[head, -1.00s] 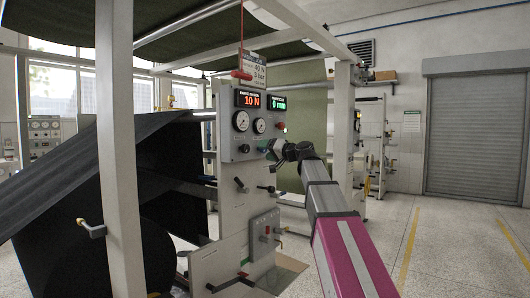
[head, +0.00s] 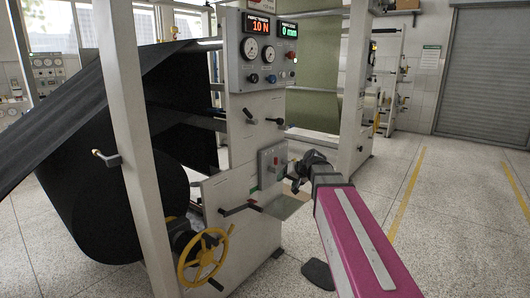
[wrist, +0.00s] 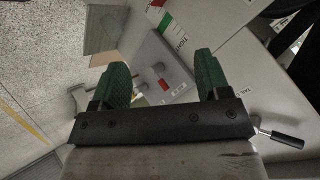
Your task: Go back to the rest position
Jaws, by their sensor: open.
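My gripper (head: 296,182) is at the end of my arm, to the right of the grey control panel's lower part in the head view. In the wrist view my gripper (wrist: 163,85) has its two green fingers apart, with nothing between them. Beyond the fingers is a small grey switch box (wrist: 160,68) with a red part. The same switch box (head: 272,164) shows on the machine's lower panel in the head view. My gripper looks apart from it, though the exact gap is hard to tell.
The machine's panel (head: 238,150) carries gauges, knobs and displays reading 10 N and 0 mm. A large black roll (head: 100,210) and a yellow handwheel (head: 205,257) stand left. A black lever (wrist: 280,137) sticks out at right in the wrist view. Speckled floor (head: 465,220) lies clear to the right.

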